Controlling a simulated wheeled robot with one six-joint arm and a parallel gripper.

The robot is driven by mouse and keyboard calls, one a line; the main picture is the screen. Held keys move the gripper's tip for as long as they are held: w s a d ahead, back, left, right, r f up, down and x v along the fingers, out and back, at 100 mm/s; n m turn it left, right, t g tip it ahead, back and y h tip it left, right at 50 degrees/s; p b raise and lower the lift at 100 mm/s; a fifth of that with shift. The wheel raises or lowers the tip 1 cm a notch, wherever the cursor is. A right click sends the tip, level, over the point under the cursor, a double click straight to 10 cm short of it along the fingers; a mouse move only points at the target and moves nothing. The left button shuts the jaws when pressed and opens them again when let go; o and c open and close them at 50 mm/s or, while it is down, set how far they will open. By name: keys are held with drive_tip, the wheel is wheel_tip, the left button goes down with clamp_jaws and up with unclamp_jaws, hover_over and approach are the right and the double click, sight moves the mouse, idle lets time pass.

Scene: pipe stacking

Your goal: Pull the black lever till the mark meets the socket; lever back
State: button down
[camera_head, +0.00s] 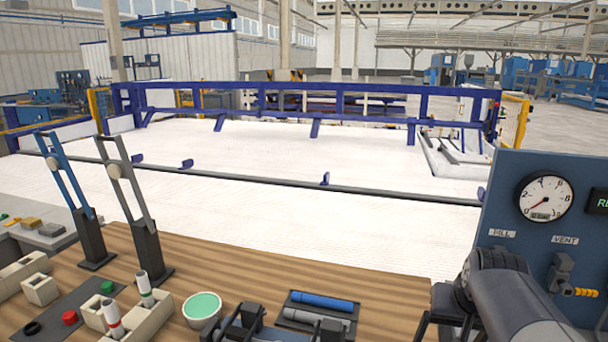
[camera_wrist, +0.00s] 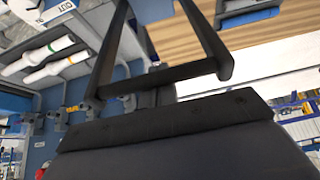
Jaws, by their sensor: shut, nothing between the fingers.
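On the left of the head view, a dark grey lever (camera_head: 127,185) stands tilted in a black base on the wooden bench, its grip end up and to the left. A blue lever (camera_head: 65,175) stands left of it in a similar base. My gripper (camera_head: 430,318) is at the lower right of the head view, well apart from both levers. It is shut and empty. In the wrist view my gripper (camera_wrist: 152,10) shows as dark bars running to the top edge; the tips are not clear. I cannot make out the mark or the socket.
A panel (camera_head: 505,200) with a gauge (camera_head: 545,198) and a yellow-handled valve (camera_head: 585,292) stands at the right. On the bench (camera_head: 240,268) are a green-filled bowl (camera_head: 202,308), a tray with cylinders (camera_head: 320,302) and banded white sticks in a holder (camera_head: 150,323). A pale floor lies beyond.

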drive_tip(key=shift+s+a+f+b, duration=0.15)
drive_tip(key=shift+s, duration=0.35)
drive_tip(key=shift+s+a+f+b, duration=0.1)
drive_tip(key=shift+s+a+f, duration=0.05)
drive_tip(key=shift+s, duration=0.35)
drive_tip(key=shift+s+a+f+b, duration=0.15)
drive_tip(key=shift+s, duration=0.35)
drive_tip(key=shift+s+f, duration=0.1)
drive_tip(key=shift+s+a+f+b, duration=0.2)
drive_tip(key=shift+s+f+b, duration=0.1)
drive_tip(key=shift+s, duration=0.35)
drive_tip(key=shift+s+a+f+b, duration=0.15)
drive_tip(key=shift+s+f+b, duration=0.15)
drive_tip(key=shift+s, duration=0.3)
drive_tip(key=shift+s+a+f+b, duration=0.2)
drive_tip(key=shift+s+f, duration=0.1)
drive_tip(key=shift+s, duration=0.35)
drive_tip(key=shift+s+a+f+b, duration=0.25)
drive_tip(key=shift+s+f+b, duration=0.15)
drive_tip(key=shift+s+f, duration=0.25)
drive_tip(key=shift+s+a+f+b, duration=0.2)
drive_tip(key=shift+s+f+b, duration=0.3)
drive_tip(key=shift+s+f, duration=0.2)
drive_tip(key=shift+s+a+f+b, duration=0.2)
drive_tip(key=shift+s+f+b, duration=0.35)
drive_tip(key=shift+s, duration=0.25)
idle(0.5)
